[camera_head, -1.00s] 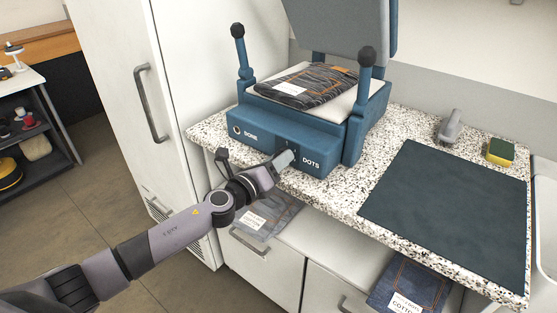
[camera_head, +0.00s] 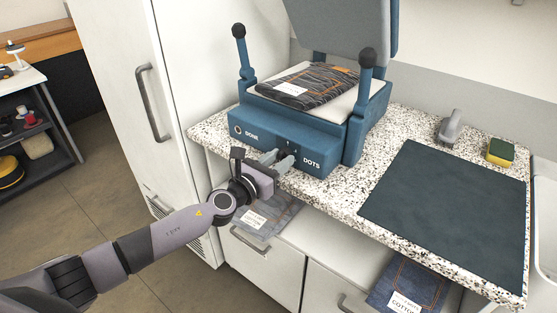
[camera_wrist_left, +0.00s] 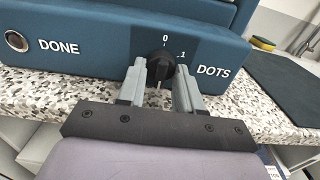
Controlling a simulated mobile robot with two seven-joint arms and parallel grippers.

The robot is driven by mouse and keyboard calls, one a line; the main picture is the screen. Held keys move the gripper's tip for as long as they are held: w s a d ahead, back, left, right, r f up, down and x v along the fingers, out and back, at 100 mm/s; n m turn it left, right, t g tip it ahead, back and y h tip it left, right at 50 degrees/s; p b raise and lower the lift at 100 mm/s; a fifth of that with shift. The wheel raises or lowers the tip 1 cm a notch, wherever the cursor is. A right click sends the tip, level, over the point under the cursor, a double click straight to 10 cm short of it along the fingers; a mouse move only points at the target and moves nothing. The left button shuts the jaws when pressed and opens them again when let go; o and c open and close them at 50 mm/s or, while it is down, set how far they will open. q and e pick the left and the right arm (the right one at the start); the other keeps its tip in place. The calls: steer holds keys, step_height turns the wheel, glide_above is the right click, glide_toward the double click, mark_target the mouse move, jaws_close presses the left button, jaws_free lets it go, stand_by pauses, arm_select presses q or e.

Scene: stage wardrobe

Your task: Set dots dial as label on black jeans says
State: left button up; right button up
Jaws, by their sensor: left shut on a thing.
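The black dots dial (camera_wrist_left: 160,66) sits on the blue front panel of the press (camera_head: 245,119), beside the word DOTS. The marks 0 and 1 show above it and at its upper right. Its pointer direction is hard to tell. My left gripper (camera_head: 281,159) is shut on the dial, one grey finger on each side; the fingers also show in the left wrist view (camera_wrist_left: 161,74). Dark jeans with orange stitching (camera_head: 322,84) lie folded on the press's pale pad. Their white label (camera_head: 291,89) faces up, too small to read. My right gripper is out of view.
A DONE button (camera_head: 238,130) is at the panel's left. Other folded jeans with labels lie below the counter (camera_head: 265,216) (camera_head: 411,285). A dark mat (camera_head: 449,214), a grey tool (camera_head: 450,127) and a sponge (camera_head: 500,152) are on the speckled counter to the right.

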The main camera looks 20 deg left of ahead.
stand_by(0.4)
arm_select(q)
steer(key=o, duration=1)
steer(key=shift+s, duration=0.1)
steer(key=v, duration=0.7)
steer(key=shift+p, duration=0.35)
